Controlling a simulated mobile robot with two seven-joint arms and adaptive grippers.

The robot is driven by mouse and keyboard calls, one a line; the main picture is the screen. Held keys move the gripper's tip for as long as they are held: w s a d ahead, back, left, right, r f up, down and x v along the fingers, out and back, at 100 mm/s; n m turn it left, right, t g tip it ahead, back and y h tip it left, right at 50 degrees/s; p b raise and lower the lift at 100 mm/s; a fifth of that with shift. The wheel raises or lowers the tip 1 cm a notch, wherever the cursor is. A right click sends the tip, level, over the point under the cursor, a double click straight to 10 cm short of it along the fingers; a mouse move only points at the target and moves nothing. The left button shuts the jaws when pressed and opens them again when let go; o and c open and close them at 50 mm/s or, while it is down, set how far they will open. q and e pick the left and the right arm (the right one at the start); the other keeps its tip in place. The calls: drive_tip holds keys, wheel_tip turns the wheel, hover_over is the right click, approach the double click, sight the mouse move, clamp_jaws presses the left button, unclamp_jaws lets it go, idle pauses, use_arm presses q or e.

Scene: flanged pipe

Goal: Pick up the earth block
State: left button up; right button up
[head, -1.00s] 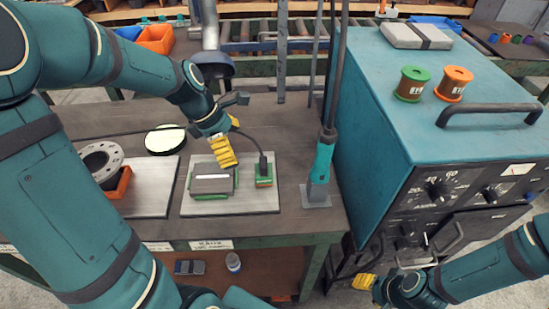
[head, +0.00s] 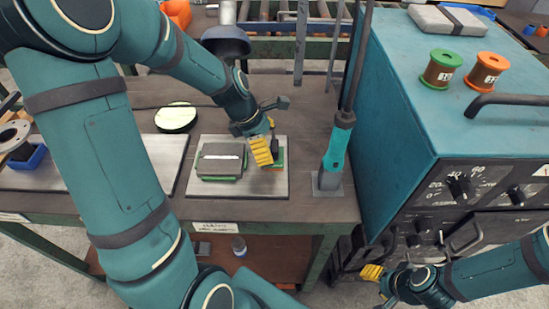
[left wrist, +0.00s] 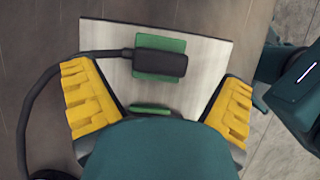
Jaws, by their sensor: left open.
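The earth block (head: 280,156), a small green block with a black plug and cable on it, sits on the right part of a pale plate (head: 245,190) on the bench. In the head view my left gripper (head: 262,151) is in front of it and hides much of it. In the left wrist view the block (left wrist: 147,72) lies under the plug, between and beyond my open yellow fingers (left wrist: 158,88), apart from both. My right gripper (head: 373,272) is low beside the teal machine; I cannot tell its opening.
A dark workpiece (head: 218,158) with green pieces lies on the same plate, left of the block. A teal-handled tool (head: 335,150) stands upright to the right. The black cable (left wrist: 27,110) curves past my left finger. The large teal machine (head: 430,125) bounds the right side.

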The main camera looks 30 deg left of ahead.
use_arm(q)
drive_tip(key=x, duration=0.1)
drive_tip(key=b+x, duration=0.1)
drive_tip(key=x, duration=0.2)
drive_tip(key=shift+w+d+f, duration=0.1)
drive_tip(key=shift+w+d, duration=0.15)
drive_tip(key=shift+w, duration=0.05)
drive_tip(key=c, duration=1.4)
drive_tip(key=shift+r, duration=0.2)
